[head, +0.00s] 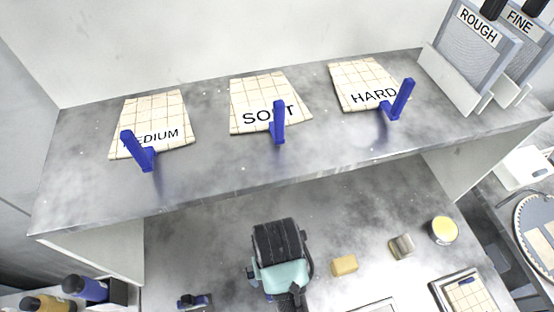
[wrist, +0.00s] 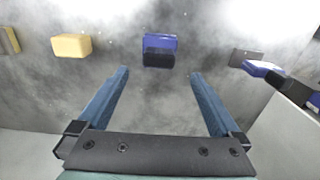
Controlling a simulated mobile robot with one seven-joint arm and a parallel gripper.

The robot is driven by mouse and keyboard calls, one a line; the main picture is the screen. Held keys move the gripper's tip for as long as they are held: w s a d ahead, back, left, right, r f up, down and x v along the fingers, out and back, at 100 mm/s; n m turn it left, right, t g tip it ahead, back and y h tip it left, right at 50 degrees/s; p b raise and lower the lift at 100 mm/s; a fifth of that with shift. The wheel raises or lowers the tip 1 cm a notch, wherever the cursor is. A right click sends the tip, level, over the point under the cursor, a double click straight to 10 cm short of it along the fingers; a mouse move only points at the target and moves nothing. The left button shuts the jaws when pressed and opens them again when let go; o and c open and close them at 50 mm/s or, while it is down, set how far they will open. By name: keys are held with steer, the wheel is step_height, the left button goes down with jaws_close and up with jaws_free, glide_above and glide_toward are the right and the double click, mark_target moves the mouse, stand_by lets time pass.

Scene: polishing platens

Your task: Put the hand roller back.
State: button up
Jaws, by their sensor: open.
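My gripper (wrist: 159,72) is open and empty in the wrist view, its two blue-grey fingers apart. In the head view my gripper (head: 280,262) is seen from above over the lower worktop, its fingertips hidden. A blue block with a black lower part (wrist: 159,50) lies beyond the fingertips, roughly centred between them. My gripper seems to hide it in the head view. A dark blue and black tool (wrist: 272,72) lies at the right; it seems to be the one at bottom left of the head view (head: 195,301). I cannot tell for certain which is the hand roller.
A yellow block (head: 344,265), a grey-tan block (head: 401,246) and a round yellow tin (head: 443,230) lie right of my gripper. The raised shelf (head: 210,172) carries MEDIUM, SOFT and HARD pads with blue stands. Bottles (head: 87,287) stand bottom left.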

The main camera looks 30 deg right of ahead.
steer(key=shift+r, duration=1.65)
